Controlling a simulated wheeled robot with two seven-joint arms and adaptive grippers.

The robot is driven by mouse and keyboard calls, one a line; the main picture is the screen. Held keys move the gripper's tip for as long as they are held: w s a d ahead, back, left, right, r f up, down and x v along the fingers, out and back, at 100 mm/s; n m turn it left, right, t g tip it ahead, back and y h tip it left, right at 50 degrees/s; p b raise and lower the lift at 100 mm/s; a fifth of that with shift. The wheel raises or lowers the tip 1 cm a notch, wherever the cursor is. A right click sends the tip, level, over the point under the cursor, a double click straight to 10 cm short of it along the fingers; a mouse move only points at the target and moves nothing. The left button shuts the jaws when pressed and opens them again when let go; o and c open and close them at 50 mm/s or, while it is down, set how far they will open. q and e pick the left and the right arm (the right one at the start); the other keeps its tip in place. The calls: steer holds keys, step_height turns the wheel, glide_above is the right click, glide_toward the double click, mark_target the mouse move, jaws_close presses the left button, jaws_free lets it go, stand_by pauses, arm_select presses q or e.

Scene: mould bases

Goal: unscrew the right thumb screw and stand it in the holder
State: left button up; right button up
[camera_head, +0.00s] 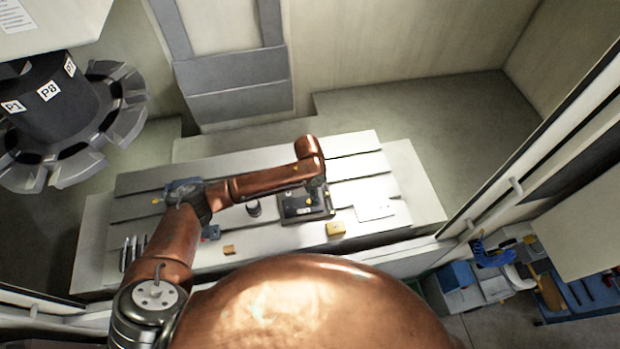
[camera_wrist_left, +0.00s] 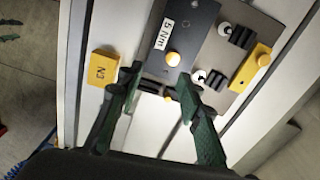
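My left gripper (camera_wrist_left: 160,80) is open in the left wrist view, with its two dark green fingers apart. It hangs over the near end of a dark plate (camera_wrist_left: 190,35) marked "5 Nm". I cannot tell which part is the holder. My right gripper is not seen.
A yellow block (camera_head: 335,229) marked N3 (camera_wrist_left: 103,68) lies beside the base. A small dark round part (camera_head: 254,208) stands left of the base. The slotted table (camera_head: 350,145) is clear behind.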

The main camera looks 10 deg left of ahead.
arm_select(q)
steer(key=shift+w+a+r, duration=0.4)
steer(key=shift+w+a, duration=0.2)
steer(key=shift+w, duration=0.15)
steer(key=shift+f+b, duration=0.25)
steer(key=shift+b, duration=0.25)
step_height(320, 180, down, 5)
steer(key=b, duration=0.5)
steer(key=shift+r, duration=0.35)
steer(key=shift+r+m+p, duration=0.1)
steer(key=shift+m+p, duration=0.25)
steer(key=shift+m, duration=0.35)
steer(key=m+p, duration=0.1)
steer(key=m, duration=0.1)
steer(key=shift+m, duration=1.4)
steer(key=shift+m+p, duration=0.4)
steer(key=shift+m, duration=0.6)
steer(key=m, duration=0.9)
steer(key=shift+m+p, duration=0.35)
steer(key=shift+m, duration=0.05)
